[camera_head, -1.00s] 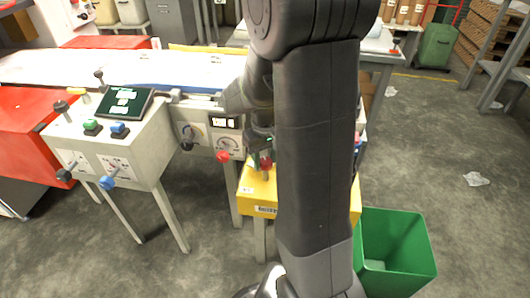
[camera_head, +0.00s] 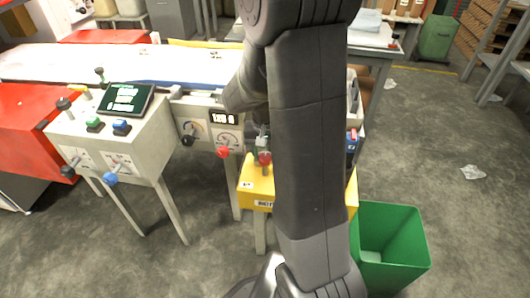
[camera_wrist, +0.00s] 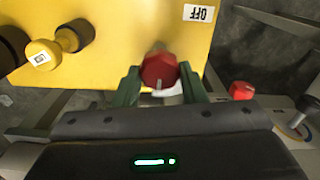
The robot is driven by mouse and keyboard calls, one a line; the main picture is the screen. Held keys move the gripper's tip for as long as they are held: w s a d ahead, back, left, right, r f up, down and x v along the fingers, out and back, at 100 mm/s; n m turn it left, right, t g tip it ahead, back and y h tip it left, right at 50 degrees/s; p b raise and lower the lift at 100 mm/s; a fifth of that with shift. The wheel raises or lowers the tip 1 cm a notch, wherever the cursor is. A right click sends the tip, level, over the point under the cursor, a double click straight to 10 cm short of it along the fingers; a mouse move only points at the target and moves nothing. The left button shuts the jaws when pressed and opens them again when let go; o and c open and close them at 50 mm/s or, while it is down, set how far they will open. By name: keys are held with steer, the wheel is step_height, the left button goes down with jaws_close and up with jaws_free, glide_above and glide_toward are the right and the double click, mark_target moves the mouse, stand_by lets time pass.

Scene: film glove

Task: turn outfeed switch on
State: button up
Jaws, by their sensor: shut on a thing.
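A yellow switch box (camera_head: 252,187) stands in front of the conveyor, partly hidden behind my arm in the head view. A red knob (camera_head: 265,157) sits on it, and this knob also shows in the wrist view (camera_wrist: 160,69). My gripper (camera_wrist: 160,82) has its two green fingers on either side of the red knob and is shut on it. A white label reading OFF (camera_wrist: 199,13), upside down, is on the yellow face in the wrist view. I cannot read the knob's setting. In the head view my arm hides much of the gripper.
A yellow knob (camera_wrist: 45,53) and dark knobs are at the left of the wrist view. Another red knob (camera_head: 222,152) is on the conveyor panel. A grey console (camera_head: 115,137) stands left. A green bin (camera_head: 395,240) stands on the floor at right, with open floor beyond.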

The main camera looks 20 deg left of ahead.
steer(key=o, duration=1)
step_height(320, 180, up, 14)
steer(key=p, duration=0.3)
steer(key=shift+p, duration=0.3)
steer(key=shift+f, duration=0.1)
step_height(320, 180, down, 14)
steer(key=b, duration=0.3)
steer(key=shift+b, duration=0.4)
